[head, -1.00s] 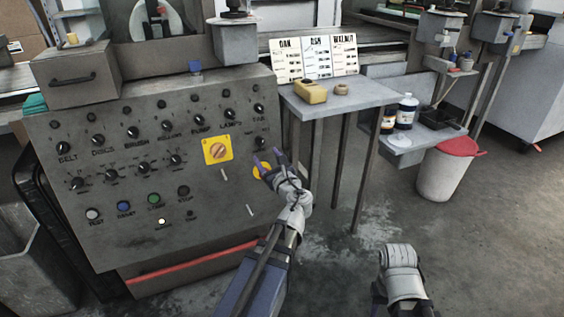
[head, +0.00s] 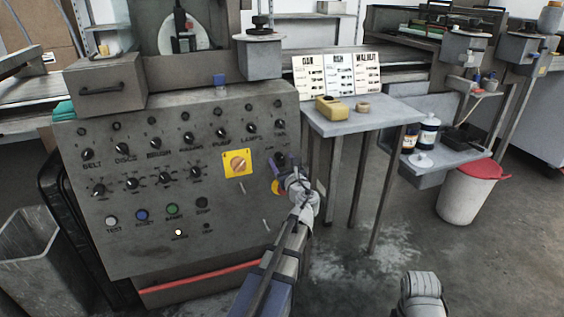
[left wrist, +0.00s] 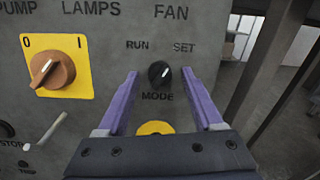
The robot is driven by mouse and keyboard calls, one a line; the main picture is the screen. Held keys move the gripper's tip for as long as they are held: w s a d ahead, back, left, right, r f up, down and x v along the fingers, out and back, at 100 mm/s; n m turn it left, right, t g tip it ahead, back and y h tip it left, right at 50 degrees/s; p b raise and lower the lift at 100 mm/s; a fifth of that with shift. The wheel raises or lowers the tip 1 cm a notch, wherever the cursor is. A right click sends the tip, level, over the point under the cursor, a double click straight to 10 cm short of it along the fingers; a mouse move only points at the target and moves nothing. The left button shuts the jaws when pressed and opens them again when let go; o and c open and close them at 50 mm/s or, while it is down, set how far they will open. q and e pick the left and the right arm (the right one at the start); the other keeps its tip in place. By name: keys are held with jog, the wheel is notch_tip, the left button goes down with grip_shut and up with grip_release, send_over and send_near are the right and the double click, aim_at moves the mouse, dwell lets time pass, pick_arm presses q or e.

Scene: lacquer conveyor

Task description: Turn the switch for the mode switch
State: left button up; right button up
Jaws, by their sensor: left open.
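The mode switch (left wrist: 159,74) is a small black knob with a white pointer line, on the grey control panel (head: 115,240). In the left wrist view it sits below the words RUN and SET and above the word MODE. Its pointer leans to the upper right, toward SET. My left gripper (left wrist: 161,85) is open, with one purple finger on each side of the knob; I cannot tell whether they touch it. In the head view my left gripper (head: 287,168) is at the panel's right edge and largely hides the knob. My right gripper is not clearly shown.
A yellow plate with an orange rotary switch (head: 237,164) is left of my left gripper, and a small lever (left wrist: 45,130) sticks out below it.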

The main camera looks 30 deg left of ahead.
pick_arm(q)
grip_shut()
dwell(0.6)
